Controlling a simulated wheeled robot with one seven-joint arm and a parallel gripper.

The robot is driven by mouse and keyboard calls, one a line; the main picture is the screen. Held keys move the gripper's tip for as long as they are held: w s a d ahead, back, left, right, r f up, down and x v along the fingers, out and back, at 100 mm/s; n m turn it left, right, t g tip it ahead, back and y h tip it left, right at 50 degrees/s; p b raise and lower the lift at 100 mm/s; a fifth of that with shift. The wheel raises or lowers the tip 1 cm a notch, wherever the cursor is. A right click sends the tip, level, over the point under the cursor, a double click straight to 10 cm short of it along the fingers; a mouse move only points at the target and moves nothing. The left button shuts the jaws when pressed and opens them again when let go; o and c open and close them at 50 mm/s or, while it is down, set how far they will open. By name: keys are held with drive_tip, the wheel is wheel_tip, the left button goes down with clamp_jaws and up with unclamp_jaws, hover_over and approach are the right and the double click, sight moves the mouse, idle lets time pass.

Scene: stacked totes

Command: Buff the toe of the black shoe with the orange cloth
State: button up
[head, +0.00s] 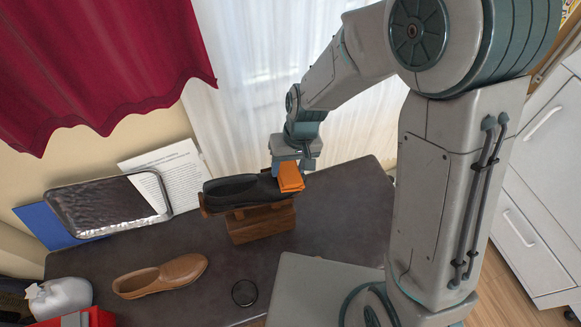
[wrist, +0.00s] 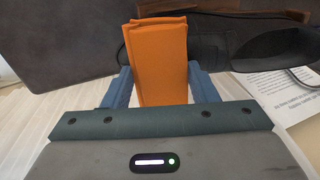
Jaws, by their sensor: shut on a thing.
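The black shoe (head: 235,190) rests on a wooden stand (head: 262,222) on the dark table, its opening to the left and its toe to the right. My gripper (head: 291,163) is shut on the folded orange cloth (head: 290,177) at the toe end of the shoe. In the wrist view, the orange cloth (wrist: 160,55) stands between the blue fingers of my gripper (wrist: 163,85). It hides part of the black shoe (wrist: 275,52) behind it. I cannot tell whether the cloth presses on the toe.
A brown shoe (head: 160,276) and a dark round item (head: 244,293) lie on the table (head: 345,215) in front. A metallic tray (head: 85,212), a printed sheet (head: 185,170) and a blue sheet (head: 45,225) are at the back left. A red box (head: 95,318) is at front left. The table's right side is clear.

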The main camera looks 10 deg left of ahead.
idle(0.4)
drive_tip(key=shift+s+d+f, duration=0.1)
drive_tip(key=shift+s+d, duration=0.15)
drive_tip(key=shift+s, duration=0.3)
drive_tip(key=shift+s, duration=0.1)
drive_tip(key=shift+s+d, duration=0.35)
drive_tip(key=shift+s, duration=0.2)
drive_tip(key=shift+w, duration=0.1)
drive_tip(key=shift+w+a+b, duration=0.3)
drive_tip(key=shift+w+a, duration=0.05)
drive_tip(key=shift+w, duration=0.2)
drive_tip(key=shift+w, duration=0.15)
drive_tip(key=shift+w+a, duration=0.3)
drive_tip(key=shift+w, duration=0.2)
